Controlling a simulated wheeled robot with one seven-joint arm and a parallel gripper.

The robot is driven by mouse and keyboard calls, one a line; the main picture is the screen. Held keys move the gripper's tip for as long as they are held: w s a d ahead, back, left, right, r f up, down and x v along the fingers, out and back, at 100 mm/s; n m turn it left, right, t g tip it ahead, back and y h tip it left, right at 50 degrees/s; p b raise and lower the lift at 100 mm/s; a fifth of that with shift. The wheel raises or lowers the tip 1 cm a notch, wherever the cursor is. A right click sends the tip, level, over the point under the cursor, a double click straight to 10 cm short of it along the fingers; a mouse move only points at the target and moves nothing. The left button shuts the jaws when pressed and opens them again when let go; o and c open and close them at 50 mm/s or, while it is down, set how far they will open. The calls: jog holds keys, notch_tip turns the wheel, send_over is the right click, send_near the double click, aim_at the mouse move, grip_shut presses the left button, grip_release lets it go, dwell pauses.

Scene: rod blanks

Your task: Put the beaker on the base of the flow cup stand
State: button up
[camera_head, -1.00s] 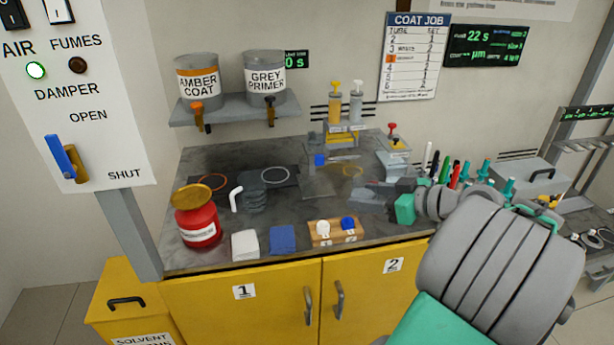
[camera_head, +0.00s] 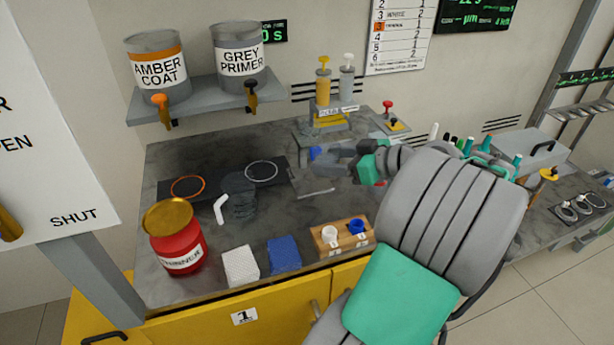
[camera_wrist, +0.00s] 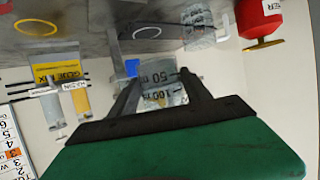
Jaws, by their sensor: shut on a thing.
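My gripper (camera_wrist: 155,78) is shut on the beaker (camera_wrist: 160,92), which is clear with black 50 and 100 marks, seen between the fingers in the wrist view. In the head view my gripper (camera_head: 328,158) hangs over the back middle of the bench, and the beaker is too small and covered to make out there. What looks like the flow cup stand, grey with a base plate (camera_head: 312,185) and a blue part (camera_head: 316,153), is just by the fingertips. The wrist view shows the blue part (camera_wrist: 132,68) beside the beaker. I cannot tell whether the beaker touches the base.
A clear ribbed vessel (camera_head: 239,198) and a red thinner can (camera_head: 174,240) stand to the left. A wooden rack (camera_head: 342,238) with white and blue cups is at the front. Two pump bottles (camera_head: 335,85) stand behind. A shelf (camera_head: 205,102) with paint cans hangs at the back left.

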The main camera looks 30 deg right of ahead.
aim_at(312, 180)
notch_tip(312, 180, down, 12)
jog(key=shift+b, duration=0.75)
jog(key=w, duration=0.3)
jog(key=w+d, duration=0.1)
jog(key=w, duration=0.1)
jog(key=w+d, duration=0.1)
jog(key=w, duration=0.2)
jog(key=shift+w+d, duration=0.1)
jog(key=shift+w, duration=0.2)
jog(key=shift+w+d+r, duration=0.1)
jog(key=shift+w, duration=0.25)
jog(key=w, duration=0.2)
jog(key=w+d+f, duration=0.1)
jog(key=shift+w+f, duration=0.1)
jog(key=shift+w, duration=0.15)
jog(key=shift+s, duration=0.1)
jog(key=o, duration=1.6)
